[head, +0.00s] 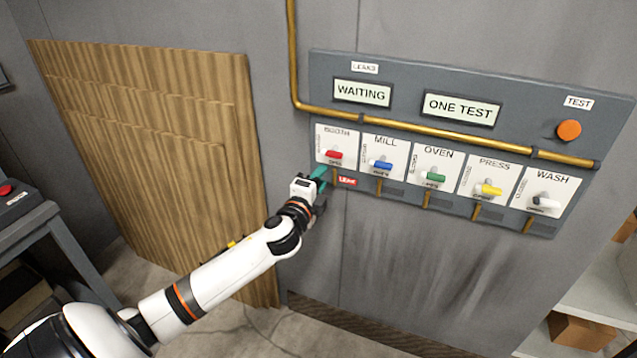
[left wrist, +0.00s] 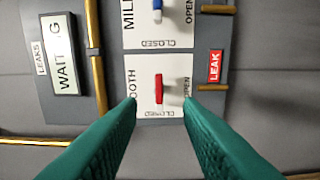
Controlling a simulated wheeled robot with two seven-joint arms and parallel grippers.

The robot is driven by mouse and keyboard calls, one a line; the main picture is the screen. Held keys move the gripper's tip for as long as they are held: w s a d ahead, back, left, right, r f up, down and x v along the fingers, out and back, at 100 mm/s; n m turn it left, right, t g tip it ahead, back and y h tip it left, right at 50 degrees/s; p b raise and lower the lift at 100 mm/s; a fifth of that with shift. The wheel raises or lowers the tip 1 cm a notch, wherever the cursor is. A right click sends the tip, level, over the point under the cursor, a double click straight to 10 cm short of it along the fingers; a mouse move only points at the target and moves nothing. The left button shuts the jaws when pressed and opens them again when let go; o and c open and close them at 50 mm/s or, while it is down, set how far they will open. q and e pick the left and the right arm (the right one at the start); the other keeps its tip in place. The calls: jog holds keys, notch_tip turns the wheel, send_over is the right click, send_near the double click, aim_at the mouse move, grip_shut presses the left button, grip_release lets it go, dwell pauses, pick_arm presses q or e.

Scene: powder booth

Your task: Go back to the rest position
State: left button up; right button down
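My left gripper (head: 318,180) is in front of the lower left corner of the wall panel (head: 405,75), near the BOOTH valve. In the left wrist view its two green fingers (left wrist: 160,108) are spread apart with nothing between their tips. The red BOOTH handle (head: 334,154) lies level on its white plate. It also shows in the left wrist view (left wrist: 159,90), just beyond the gap between the fingertips, with its length toward the word CLOSED. I see no finger touching it. My right gripper is out of view.
Blue (head: 382,165), green (head: 435,176), yellow (head: 489,189) and white (head: 546,202) handles sit along the panel. A red LEAK tag (head: 347,181) is under BOOTH. A brass pipe (head: 440,121) crosses the panel. Wooden boards (head: 160,150) lean left; a bench (head: 30,225) stands far left.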

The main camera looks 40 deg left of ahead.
pick_arm(q)
jog(key=shift+s, duration=0.2)
dwell(0.4)
jog(key=s+d+f+n+g+h, duration=0.1)
jog(key=s+f+n+g, duration=0.45)
jog(key=f, duration=1.35)
jog(key=s+f+n+g, duration=0.1)
jog(key=s+f+g, duration=0.2)
jog(key=s+f, duration=1.05)
jog(key=s+d+f+n+g+h, duration=0.1)
jog(key=s+d+f+n+g, duration=0.15)
jog(key=s+f, duration=0.6)
jog(key=s+d+f+n+g+h, duration=0.15)
jog(key=s+d+f, duration=0.3)
jog(key=f, duration=0.75)
jog(key=s+d+f+n+g, duration=0.1)
jog(key=s+d+f+g, duration=0.1)
jog(key=s, duration=0.7)
jog(key=s+d+f+n+g, duration=0.1)
jog(key=s+d+f, duration=0.3)
jog(key=s, duration=0.5)
jog(key=shift+s+d+g, duration=0.25)
jog(key=shift+d+g, duration=0.3)
jog(key=shift+d, duration=0.25)
